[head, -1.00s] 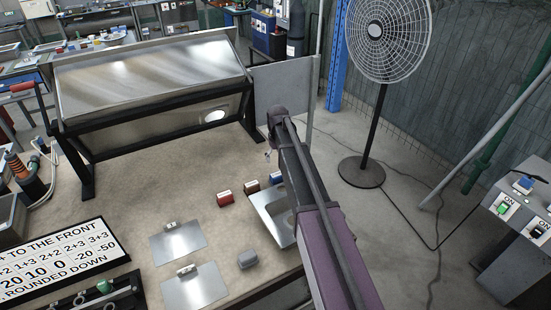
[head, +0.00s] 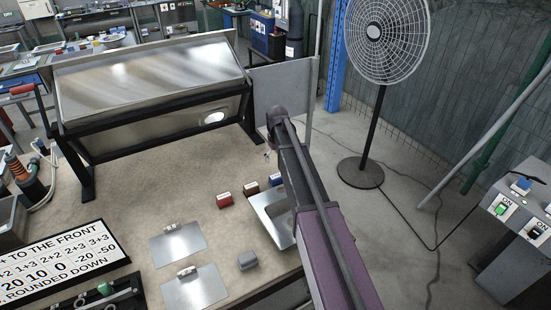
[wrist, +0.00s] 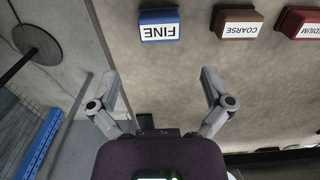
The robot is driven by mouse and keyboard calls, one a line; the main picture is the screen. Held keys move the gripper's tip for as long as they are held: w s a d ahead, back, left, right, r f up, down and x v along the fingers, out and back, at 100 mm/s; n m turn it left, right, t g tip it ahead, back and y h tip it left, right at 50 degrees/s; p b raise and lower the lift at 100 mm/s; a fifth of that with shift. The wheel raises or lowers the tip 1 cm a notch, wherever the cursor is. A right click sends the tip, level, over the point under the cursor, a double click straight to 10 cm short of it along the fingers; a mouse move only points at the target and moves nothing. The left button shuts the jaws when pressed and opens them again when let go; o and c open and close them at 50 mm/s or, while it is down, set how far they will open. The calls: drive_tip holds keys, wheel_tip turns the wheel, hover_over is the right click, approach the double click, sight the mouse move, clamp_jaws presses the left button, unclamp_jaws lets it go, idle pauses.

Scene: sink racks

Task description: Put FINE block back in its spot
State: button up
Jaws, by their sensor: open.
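The FINE block is blue with a white label. In the wrist view the FINE block (wrist: 160,26) lies on the bench at the top centre, its label upside down. In the head view the FINE block (head: 276,179) is beside my arm, behind the metal tray. My gripper (wrist: 160,75) is open and empty, its fingers spread apart. The block is beyond the fingertips and between their lines, not touched. In the head view my arm hides most of the gripper. The block's spot cannot be told for sure from these frames.
The brown COARSE block (wrist: 238,22) and red MEDIUM block (wrist: 299,24) sit in a row beside FINE. A metal tray (head: 262,209), metal plates (head: 178,245) and a grey block (head: 247,260) are on the bench. A fan (head: 387,35) stands right of the bench.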

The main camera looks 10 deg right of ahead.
drive_tip(key=s+m, duration=0.3)
drive_tip(key=s, duration=2.5)
drive_tip(key=shift+s+a+m, duration=0.3)
drive_tip(key=shift+a, duration=0.1)
drive_tip(key=shift+r, duration=0.1)
drive_tip(key=shift+r+p, duration=0.25)
drive_tip(key=shift+p, duration=0.1)
